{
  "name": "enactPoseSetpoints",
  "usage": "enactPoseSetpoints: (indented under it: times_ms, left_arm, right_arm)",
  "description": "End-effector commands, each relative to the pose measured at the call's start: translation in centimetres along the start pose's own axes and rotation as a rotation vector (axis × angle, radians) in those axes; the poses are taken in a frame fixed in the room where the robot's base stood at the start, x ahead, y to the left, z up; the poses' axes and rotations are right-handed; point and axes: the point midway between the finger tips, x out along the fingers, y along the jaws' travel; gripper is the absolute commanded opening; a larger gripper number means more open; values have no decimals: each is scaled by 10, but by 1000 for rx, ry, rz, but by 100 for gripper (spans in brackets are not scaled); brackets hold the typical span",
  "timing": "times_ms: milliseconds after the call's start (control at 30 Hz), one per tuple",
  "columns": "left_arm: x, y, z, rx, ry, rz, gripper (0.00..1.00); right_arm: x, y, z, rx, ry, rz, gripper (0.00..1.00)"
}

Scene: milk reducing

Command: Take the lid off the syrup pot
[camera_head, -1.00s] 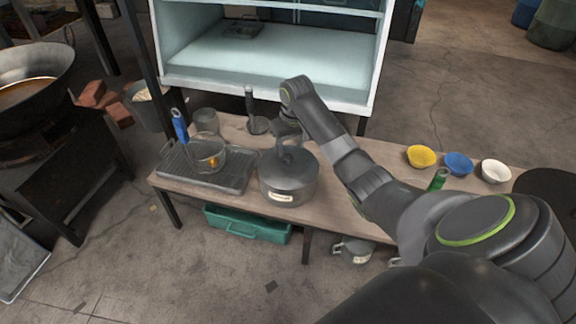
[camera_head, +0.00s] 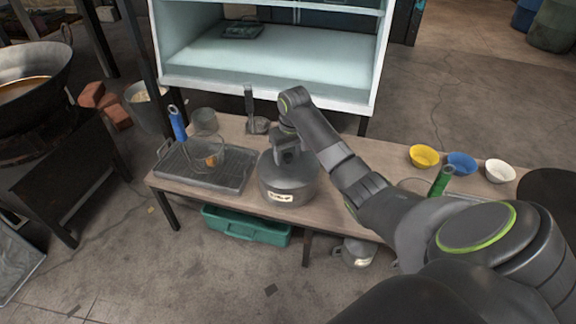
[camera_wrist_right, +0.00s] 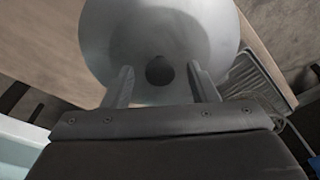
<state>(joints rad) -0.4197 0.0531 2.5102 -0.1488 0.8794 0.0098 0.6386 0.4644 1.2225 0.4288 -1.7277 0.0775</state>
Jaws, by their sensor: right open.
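The grey metal syrup pot (camera_head: 287,190) stands upright on the wooden table, with a label on its front. Its lid (camera_wrist_right: 200,35) sits on top and has a dark round knob (camera_wrist_right: 159,70) in the middle. My right gripper (camera_wrist_right: 160,78) is above the lid, its two fingers apart on either side of the knob. The knob lies between the fingertips, with a gap on both sides. In the head view my right gripper (camera_head: 287,160) hides most of the lid and the knob. My left gripper is not in view.
Left of the pot is a dark ribbed tray (camera_head: 225,180) with a blue-handled strainer (camera_head: 178,122). A grey cup (camera_head: 204,121) and a dark-handled tool (camera_head: 250,105) stand behind. Yellow (camera_head: 423,157), blue (camera_head: 461,163) and white (camera_head: 499,171) bowls and a green-handled strainer (camera_head: 441,180) are right.

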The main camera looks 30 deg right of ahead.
Motion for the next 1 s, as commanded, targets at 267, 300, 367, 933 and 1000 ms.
enactPoseSetpoints:
  times_ms: [267, 300, 367, 933, 1000]
  left_arm:
    - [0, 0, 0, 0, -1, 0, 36]
    - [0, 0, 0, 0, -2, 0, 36]
    - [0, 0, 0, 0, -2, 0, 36]
    - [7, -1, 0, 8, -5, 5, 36]
    - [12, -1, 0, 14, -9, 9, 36]
  right_arm:
    - [-1, 0, 0, 0, 0, 0, 32]
    - [-1, 0, 0, 0, 0, 0, 27]
    - [-1, 0, 0, 0, 0, 0, 19]
    - [-14, 0, -3, 0, 3, 1, 1]
    - [-23, 0, -4, 0, 4, 1, 1]
